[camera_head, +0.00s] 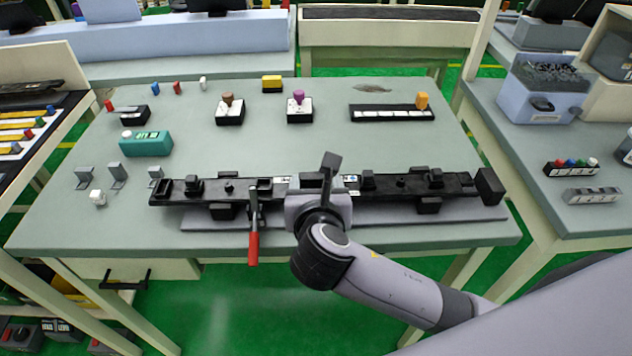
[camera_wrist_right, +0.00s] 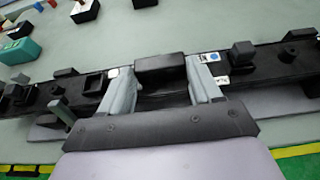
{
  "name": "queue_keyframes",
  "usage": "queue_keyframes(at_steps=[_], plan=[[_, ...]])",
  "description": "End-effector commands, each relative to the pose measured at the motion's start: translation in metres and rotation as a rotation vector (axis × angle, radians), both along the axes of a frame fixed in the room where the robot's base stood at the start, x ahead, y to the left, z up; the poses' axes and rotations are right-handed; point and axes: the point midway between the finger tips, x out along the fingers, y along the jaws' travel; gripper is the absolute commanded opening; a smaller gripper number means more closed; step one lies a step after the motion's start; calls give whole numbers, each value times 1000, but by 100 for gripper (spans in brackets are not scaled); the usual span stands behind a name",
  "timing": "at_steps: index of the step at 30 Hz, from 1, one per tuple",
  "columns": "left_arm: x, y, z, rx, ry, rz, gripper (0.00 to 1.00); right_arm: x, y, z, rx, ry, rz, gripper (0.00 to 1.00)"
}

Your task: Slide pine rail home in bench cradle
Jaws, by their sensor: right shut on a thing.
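A long black rail (camera_head: 395,184), dark rather than pine-coloured, lies across the front of the bench in a cradle with a grey base plate (camera_head: 470,214). Its left end sticks out past the plate. Its right end is close to a black end block (camera_head: 489,187); I cannot tell if they touch. My right gripper (camera_head: 322,186) is shut on the rail near its middle. In the right wrist view the two fingers (camera_wrist_right: 161,85) straddle a raised black block (camera_wrist_right: 160,68) on the rail (camera_wrist_right: 265,58). A red-handled clamp (camera_head: 253,247) stands left of my gripper. My left gripper is out of view.
A teal box (camera_head: 146,145) and small grey brackets (camera_head: 117,173) stand at the left of the bench. Black-and-white holders (camera_head: 230,113) and a long black strip holder (camera_head: 391,113) stand farther back. The bench surface between them and the rail is mostly clear.

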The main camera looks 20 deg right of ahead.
Motion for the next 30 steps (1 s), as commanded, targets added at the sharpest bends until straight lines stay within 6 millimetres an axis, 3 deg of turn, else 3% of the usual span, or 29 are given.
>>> queue_keyframes(at_steps=[30], plan=[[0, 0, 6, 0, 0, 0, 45, -4, -14, 0, 0, -2, 0, 21]])
